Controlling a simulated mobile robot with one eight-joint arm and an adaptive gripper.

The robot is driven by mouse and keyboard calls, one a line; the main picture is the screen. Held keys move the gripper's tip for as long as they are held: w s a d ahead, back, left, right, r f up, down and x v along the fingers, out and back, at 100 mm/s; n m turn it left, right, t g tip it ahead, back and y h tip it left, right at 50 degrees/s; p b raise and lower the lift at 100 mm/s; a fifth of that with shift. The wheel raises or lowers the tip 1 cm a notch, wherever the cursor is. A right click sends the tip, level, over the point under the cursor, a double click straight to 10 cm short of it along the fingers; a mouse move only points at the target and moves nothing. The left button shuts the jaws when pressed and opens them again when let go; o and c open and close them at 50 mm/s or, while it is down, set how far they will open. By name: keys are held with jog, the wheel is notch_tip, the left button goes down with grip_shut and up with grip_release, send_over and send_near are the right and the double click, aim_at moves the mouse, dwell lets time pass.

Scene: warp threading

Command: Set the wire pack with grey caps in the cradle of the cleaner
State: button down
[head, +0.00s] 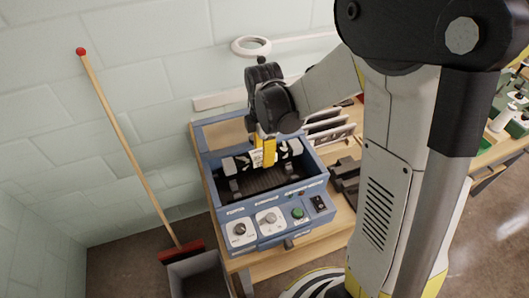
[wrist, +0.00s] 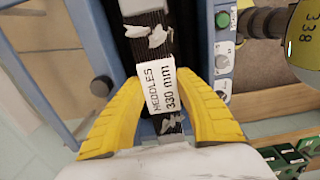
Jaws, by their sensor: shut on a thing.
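The cleaner (head: 270,226) is a blue open-topped box with a dark inside and a front control panel. My gripper (head: 264,163) reaches down into its opening with its yellow fingers. In the wrist view the fingers (wrist: 166,105) are shut on the wire pack (wrist: 158,50), a dark strip with ragged white pieces and a white label reading "NEEDLES 330 mm". A light grey cap shows at the pack's top end in the wrist view. The pack lies crosswise in the opening in the head view. The cradle is mostly hidden, and I cannot tell whether the pack touches it.
The cleaner stands on a wooden table (head: 345,222) against a pale block wall. A rack with upright plates (head: 328,130) and dark blocks stand right of it. A broom (head: 130,150) leans on the wall at left, above a grey bin (head: 195,275).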

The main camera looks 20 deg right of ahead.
jog(key=shift+d+f+b, duration=0.1)
jog(key=shift+f+b, duration=4.15)
jog(key=shift+f, duration=1.05)
jog(key=shift+f+b, duration=0.45)
jog(key=shift+f, duration=0.05)
jog(key=c, duration=0.9)
grip_release()
notch_tip(320, 180, up, 12)
jog(key=shift+r, duration=0.1)
jog(key=s+m+t+b, duration=0.1)
jog(key=s+m+t, duration=0.1)
jog(key=s+m, duration=0.2)
jog(key=s+m+t+b, duration=0.2)
jog(key=s+m, duration=0.2)
jog(key=m, duration=0.4)
jog(key=s+m+t+b, duration=0.1)
jog(key=s+m+t, duration=0.2)
jog(key=m, duration=0.3)
jog(key=shift+s+b, duration=0.3)
jog(key=shift+s, duration=0.55)
